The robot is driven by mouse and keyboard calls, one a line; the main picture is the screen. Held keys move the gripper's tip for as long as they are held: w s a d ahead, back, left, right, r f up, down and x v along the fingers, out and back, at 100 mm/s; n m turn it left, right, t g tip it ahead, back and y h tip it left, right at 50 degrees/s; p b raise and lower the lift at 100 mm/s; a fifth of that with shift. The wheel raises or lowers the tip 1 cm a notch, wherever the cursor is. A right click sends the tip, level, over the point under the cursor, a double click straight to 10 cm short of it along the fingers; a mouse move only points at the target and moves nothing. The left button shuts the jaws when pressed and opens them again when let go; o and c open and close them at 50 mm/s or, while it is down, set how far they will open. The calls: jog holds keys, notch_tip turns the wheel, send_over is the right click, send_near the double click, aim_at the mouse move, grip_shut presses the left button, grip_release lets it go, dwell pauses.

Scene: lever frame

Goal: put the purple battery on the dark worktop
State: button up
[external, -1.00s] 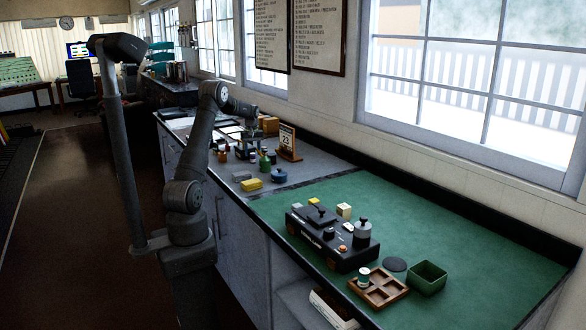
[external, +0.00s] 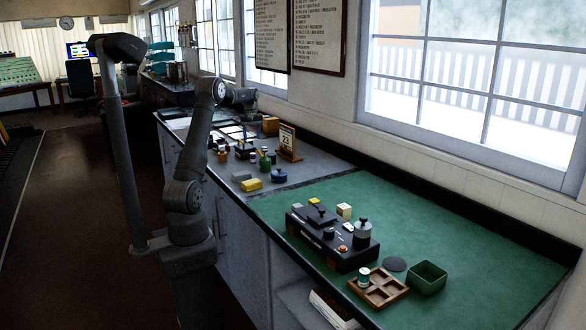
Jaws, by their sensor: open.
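I cannot make out a purple battery for certain; the small items are too small to tell. The dark grey worktop (external: 318,160) lies beyond the green mat, below the windows, with a cluster of small objects on it. A white and green cylinder (external: 364,275) stands in a compartment of the wooden tray (external: 390,299) on the green mat. My gripper (external: 250,98) is raised above the far part of the dark worktop, clear of the objects. It is open and small in view; I see nothing held in it.
A black control box (external: 330,240) with knobs stands on the green mat (external: 440,235). A green bin (external: 428,279) and a dark disc (external: 394,264) are beside the tray. A desk calendar (external: 288,142), a yellow block (external: 252,184) and a blue pot (external: 279,175) stand on the worktop.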

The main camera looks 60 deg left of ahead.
notch_tip(320, 180, up, 6)
jog(key=y, duration=0.1)
send_over(253, 154)
jog(key=f, duration=0.5)
jog(key=a+f, duration=0.1)
jog(key=f, duration=1.1)
jog(key=shift+w+a+f, duration=0.1)
jog(key=shift+w+a, duration=0.05)
jog(key=shift+w, duration=0.05)
grip_shut()
